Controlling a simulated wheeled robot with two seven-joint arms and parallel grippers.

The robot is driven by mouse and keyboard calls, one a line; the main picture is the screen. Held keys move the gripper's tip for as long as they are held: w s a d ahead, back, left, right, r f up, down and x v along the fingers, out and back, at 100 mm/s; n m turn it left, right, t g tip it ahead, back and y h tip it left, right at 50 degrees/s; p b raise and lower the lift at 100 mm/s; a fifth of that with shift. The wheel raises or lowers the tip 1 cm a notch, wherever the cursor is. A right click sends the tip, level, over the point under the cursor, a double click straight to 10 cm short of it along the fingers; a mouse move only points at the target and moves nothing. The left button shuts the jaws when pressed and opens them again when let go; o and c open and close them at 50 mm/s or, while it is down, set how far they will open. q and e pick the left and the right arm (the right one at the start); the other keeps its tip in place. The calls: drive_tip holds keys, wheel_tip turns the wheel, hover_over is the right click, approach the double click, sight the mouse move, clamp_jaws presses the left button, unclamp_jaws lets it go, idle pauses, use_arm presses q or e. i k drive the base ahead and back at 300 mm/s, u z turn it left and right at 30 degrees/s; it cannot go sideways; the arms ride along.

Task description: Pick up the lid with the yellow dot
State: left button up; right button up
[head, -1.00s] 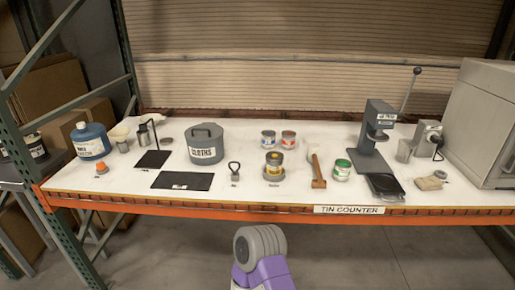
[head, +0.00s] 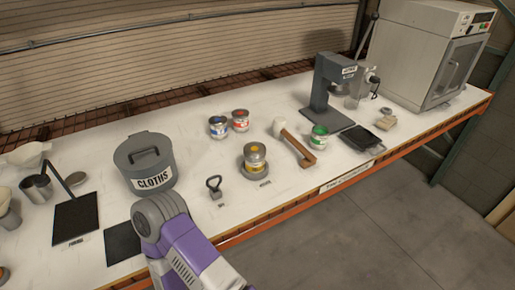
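A tin with a yellow label (head: 254,160) stands upright on a round grey base near the middle of the white counter (head: 350,190). Its top looks grey; I cannot make out a yellow dot or a separate lid there. A blue-labelled tin (head: 218,127) and a red-labelled tin (head: 240,121) stand behind it. A green-labelled tin (head: 318,138) with a green top stands to the right. A purple and grey arm link of mine rises at the bottom, in front of the counter's near edge. Neither gripper's fingers show.
A grey CLOTHS bin (head: 145,165) stands left of the tins. A grey press (head: 325,90) and a large cabinet (head: 425,55) stand at the right.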

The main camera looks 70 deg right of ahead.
sight(255, 149)
drive_tip(key=z, duration=1.95)
